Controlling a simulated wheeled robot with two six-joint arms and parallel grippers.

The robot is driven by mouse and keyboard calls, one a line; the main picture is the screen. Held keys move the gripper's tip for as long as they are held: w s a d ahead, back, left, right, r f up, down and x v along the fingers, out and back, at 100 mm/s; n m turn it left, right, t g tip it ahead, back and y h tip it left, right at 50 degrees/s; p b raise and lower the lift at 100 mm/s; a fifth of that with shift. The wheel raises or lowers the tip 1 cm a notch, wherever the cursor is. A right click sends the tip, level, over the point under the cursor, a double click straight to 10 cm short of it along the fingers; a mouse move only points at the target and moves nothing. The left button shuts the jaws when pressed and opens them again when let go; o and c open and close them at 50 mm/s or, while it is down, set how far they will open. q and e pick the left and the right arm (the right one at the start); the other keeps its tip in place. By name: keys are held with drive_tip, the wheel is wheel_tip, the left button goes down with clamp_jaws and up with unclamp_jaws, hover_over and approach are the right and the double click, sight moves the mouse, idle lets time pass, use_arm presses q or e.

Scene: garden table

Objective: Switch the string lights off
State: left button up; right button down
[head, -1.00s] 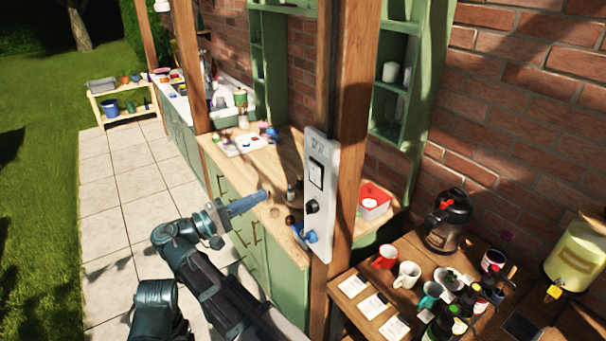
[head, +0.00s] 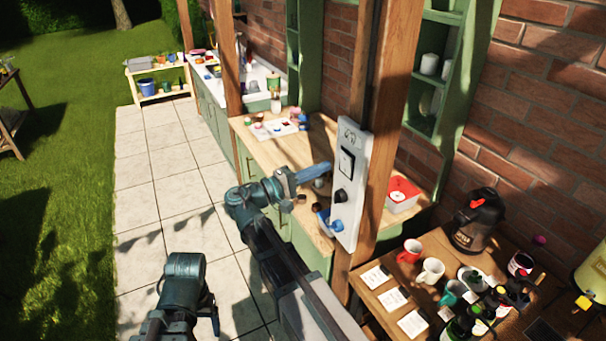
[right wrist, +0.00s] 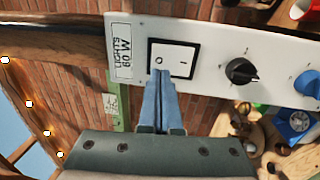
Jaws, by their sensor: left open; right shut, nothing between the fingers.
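A white panel (head: 350,190) on a wooden post carries a rocker switch (head: 346,163). In the right wrist view the switch (right wrist: 172,59) has O on its left half and I on its right, beside a label (right wrist: 124,55) reading LIGHTS 60 W. My right gripper (head: 327,167) is shut and empty, its blue fingertips (right wrist: 162,74) at the O half's lower edge. I cannot tell whether they touch it. Small string-light bulbs (right wrist: 29,104) glow at the left of the wrist view. My left gripper (head: 187,290) is low on the left, apart from the panel, its fingers not clearly visible.
The panel also has a black knob (right wrist: 240,71) and a blue knob (right wrist: 308,83). A wooden counter (head: 265,147) lies behind it. A table at lower right holds mugs (head: 431,271), cards, bottles and a dark jug (head: 480,222). Paving on the left is clear.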

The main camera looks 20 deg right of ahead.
sight(344, 158)
drive_tip(key=shift+w+d+r, duration=0.1)
drive_tip(key=shift+d+r, duration=0.05)
drive_tip(key=shift+d, duration=0.85)
drive_tip(key=shift+w+d+r, duration=0.1)
drive_tip(key=shift+d, duration=0.9)
drive_tip(key=shift+d+r, duration=0.1)
drive_tip(key=shift+d, duration=0.1)
drive_tip(key=shift+p, duration=0.3)
